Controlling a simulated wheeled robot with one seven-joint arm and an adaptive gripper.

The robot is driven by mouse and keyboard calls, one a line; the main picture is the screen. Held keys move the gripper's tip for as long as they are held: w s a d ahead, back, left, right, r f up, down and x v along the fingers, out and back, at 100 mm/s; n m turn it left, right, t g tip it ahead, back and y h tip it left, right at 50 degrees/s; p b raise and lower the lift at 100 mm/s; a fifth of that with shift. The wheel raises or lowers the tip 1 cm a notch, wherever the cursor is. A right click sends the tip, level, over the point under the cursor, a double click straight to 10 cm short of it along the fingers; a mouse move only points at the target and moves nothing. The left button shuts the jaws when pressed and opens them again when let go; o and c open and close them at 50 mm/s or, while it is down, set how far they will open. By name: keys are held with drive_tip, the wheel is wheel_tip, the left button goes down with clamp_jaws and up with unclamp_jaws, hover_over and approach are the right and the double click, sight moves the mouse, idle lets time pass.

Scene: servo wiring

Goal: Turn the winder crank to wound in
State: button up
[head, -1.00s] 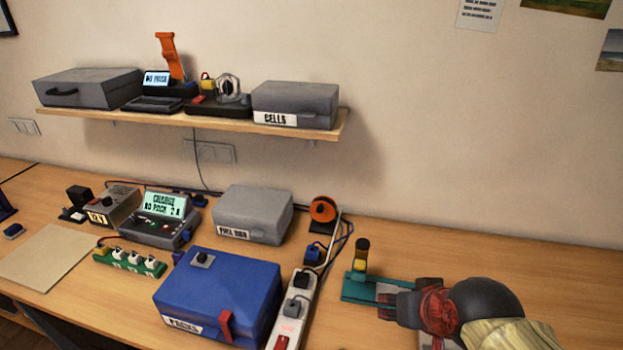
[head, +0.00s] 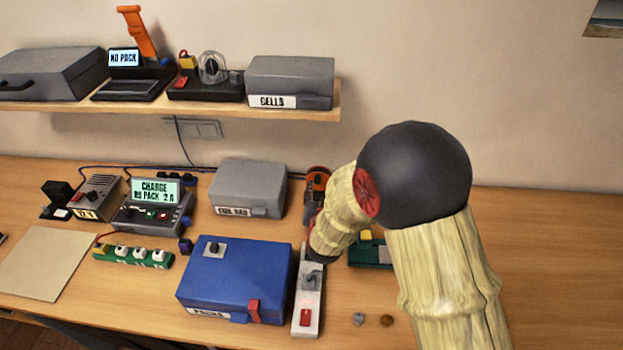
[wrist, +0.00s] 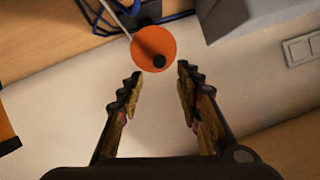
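The winder (head: 318,181) is an orange disc on a dark stand at the back of the bench, partly hidden behind my arm in the head view. In the wrist view its orange face (wrist: 154,48) shows with a dark round knob (wrist: 159,61) low on it. My gripper (wrist: 155,78) is open in the wrist view, its two fingers apart on either side below the disc. Nothing is between the fingers, and the knob appears just beyond the fingertips.
A grey box (head: 248,188) stands left of the winder. A white power strip (head: 308,290) and a blue box (head: 235,280) lie in front. A green fixture (head: 370,255) is partly behind my arm. The shelf (head: 200,112) is above. The bench at right is clear.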

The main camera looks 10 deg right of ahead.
sight(318, 181)
drive_tip(key=x, duration=0.7)
drive_tip(key=shift+w+d+b, duration=0.1)
drive_tip(key=shift+b, duration=0.3)
drive_tip(key=shift+c, duration=0.4)
drive_tip(key=c, duration=0.8)
clamp_jaws()
